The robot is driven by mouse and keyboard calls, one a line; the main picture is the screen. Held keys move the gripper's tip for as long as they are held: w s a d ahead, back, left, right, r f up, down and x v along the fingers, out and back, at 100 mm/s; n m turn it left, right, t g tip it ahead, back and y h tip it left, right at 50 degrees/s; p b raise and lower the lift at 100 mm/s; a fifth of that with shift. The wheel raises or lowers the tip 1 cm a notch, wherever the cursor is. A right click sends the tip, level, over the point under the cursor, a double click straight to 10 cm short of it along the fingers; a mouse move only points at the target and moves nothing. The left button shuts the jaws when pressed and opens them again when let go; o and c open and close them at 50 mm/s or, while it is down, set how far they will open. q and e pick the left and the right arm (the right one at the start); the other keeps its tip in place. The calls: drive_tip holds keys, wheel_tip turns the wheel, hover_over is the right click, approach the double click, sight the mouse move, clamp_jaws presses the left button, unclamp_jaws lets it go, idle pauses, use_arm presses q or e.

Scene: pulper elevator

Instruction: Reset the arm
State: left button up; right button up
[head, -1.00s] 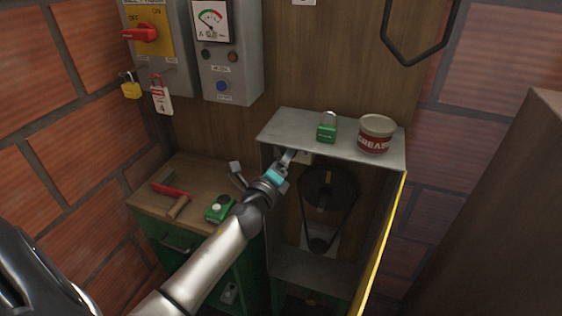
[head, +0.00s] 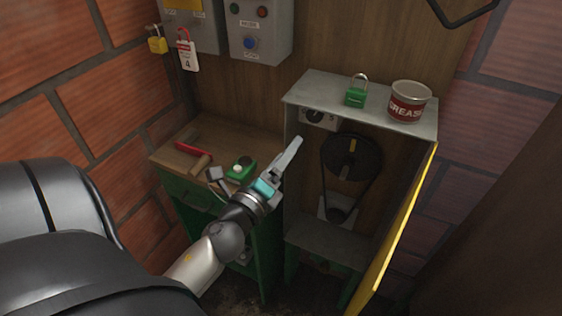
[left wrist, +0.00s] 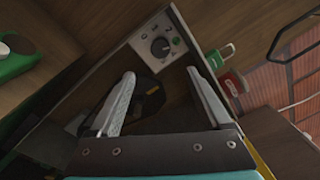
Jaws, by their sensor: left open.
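My left gripper (head: 255,160) is open and empty in the head view, in front of the left side of the open grey cabinet (head: 295,150). In the left wrist view its two fingers (left wrist: 160,98) are spread apart. Beyond them is a small panel with a black rotary knob (left wrist: 160,47); the knob also shows in the head view (head: 315,116), under the cabinet top. The fingers touch nothing that I can see. My right gripper is not in view.
A green padlock (head: 356,97) and a grease tin (head: 409,103) stand on the cabinet top. A belt and pulleys (head: 351,157) are inside. The yellow-edged door (head: 405,230) stands open.

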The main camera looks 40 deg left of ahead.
use_arm(q)
drive_tip(key=shift+s+d, duration=0.15)
drive_tip(key=shift+s, duration=0.55)
